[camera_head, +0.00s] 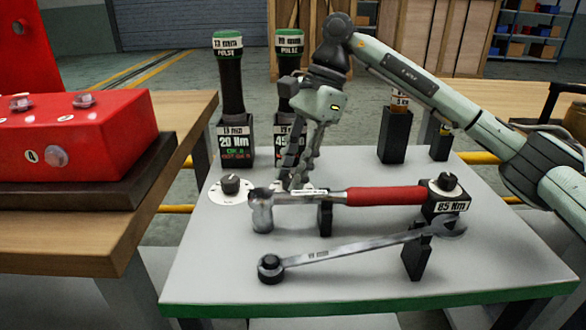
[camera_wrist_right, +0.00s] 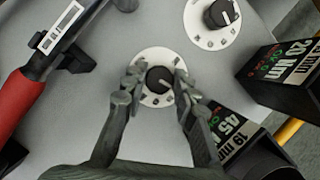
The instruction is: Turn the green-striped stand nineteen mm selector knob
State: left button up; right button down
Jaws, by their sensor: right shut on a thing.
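The nineteen mm selector knob (camera_wrist_right: 159,80) is black and sits on a white round dial (camera_wrist_right: 154,57). My right gripper (camera_wrist_right: 158,78) points down at it, shut with one finger on each side. In the head view my right gripper (camera_head: 296,184) reaches down to the table just in front of the 19 mm stand (camera_head: 283,146), and its fingers hide the knob there. That stand's black block reads 45 in that view and 45 Nm in the wrist view (camera_wrist_right: 236,134); a green-topped pulse tool (camera_head: 289,48) stands in it. My left gripper is out of view.
A second knob (camera_head: 231,184) stands to the left, before the 20 Nm stand (camera_head: 236,143). A red box (camera_head: 75,135) is on the wooden bench at left. The table's front left is clear.

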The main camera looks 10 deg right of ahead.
jog(key=shift+n, duration=0.4)
jog(key=c, duration=1.2)
grip_release()
jog(key=shift+r, duration=0.15)
jog(key=v, duration=1.1)
jog(key=shift+w+r, duration=0.15)
jog(key=shift+r, duration=0.25)
